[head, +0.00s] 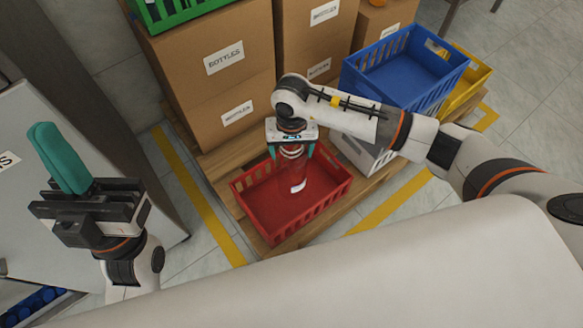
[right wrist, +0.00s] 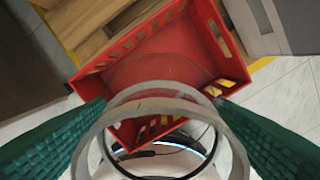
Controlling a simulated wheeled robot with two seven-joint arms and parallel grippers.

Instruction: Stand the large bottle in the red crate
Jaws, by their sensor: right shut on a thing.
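The red crate (head: 240,199) sits on a wooden pallet and also shows in the right wrist view (right wrist: 212,30). The large bottle (head: 294,167) is clear, with a white label low on its side. It looks roughly upright, over or inside the red crate. I cannot tell whether its base touches the crate floor. My right gripper (head: 291,152) is shut on its upper part. In the right wrist view the bottle's round rims (right wrist: 165,105) show between the green fingers. My left gripper (head: 62,160) is far to the left, away from the crate, with its green fingers raised; their gap is not clear.
Cardboard boxes (head: 222,85) stand behind the red crate, with a green crate (head: 160,22) on top. A blue crate (head: 393,88) on a grey one (head: 362,152) and a yellow crate (head: 477,78) stand right. A pale cabinet (head: 35,205) is at left.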

